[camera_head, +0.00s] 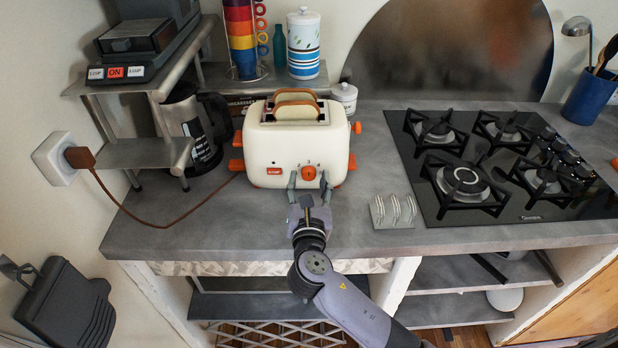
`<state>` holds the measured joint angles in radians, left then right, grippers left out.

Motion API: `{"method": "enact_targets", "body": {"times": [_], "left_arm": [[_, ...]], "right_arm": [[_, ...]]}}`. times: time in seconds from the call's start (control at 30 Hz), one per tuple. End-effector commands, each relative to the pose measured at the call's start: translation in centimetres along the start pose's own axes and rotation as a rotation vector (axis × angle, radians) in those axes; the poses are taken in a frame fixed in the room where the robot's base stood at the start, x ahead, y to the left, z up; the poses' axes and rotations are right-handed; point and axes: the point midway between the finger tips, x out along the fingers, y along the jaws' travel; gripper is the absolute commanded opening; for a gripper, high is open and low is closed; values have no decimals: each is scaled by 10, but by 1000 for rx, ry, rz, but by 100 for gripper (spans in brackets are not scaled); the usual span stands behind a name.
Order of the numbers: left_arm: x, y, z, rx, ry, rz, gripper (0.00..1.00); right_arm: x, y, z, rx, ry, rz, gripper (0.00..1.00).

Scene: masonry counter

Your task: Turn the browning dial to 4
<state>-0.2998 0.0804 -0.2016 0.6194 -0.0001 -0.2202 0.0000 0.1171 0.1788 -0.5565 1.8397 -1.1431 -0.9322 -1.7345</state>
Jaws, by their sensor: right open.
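The cream toaster (279,143) stands on the grey counter with two slices of bread (295,105) in its top slots. Its round orange browning dial (309,173) is on the front face, right of centre, with small numbers around it. The dial's exact setting is too small to read. My right gripper (309,180) is in front of the toaster with its two fingers spread, one to each side of and slightly below the dial. The fingers look open, and I cannot tell whether they touch the dial. My left gripper is not in view.
A toast rack (393,212) stands right of my right gripper. A black gas hob (510,208) fills the right of the counter. The toaster's brown cord (150,223) runs to a wall socket (54,158). A coffee pot (199,130) stands left of the toaster.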

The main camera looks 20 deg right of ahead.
Motion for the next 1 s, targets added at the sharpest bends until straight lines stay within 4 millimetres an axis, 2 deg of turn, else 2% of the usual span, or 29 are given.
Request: {"method": "enact_targets", "body": {"times": [0.13, 0.4, 1.0], "left_arm": [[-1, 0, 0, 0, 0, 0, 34], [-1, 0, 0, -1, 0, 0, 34], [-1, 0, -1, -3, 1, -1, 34]], "right_arm": [[8, 0, 0, 0, -1, -1, 48], [8, 0, 0, 1, 0, -1, 47], [8, 0, 0, 1, 0, -1, 7]]}}
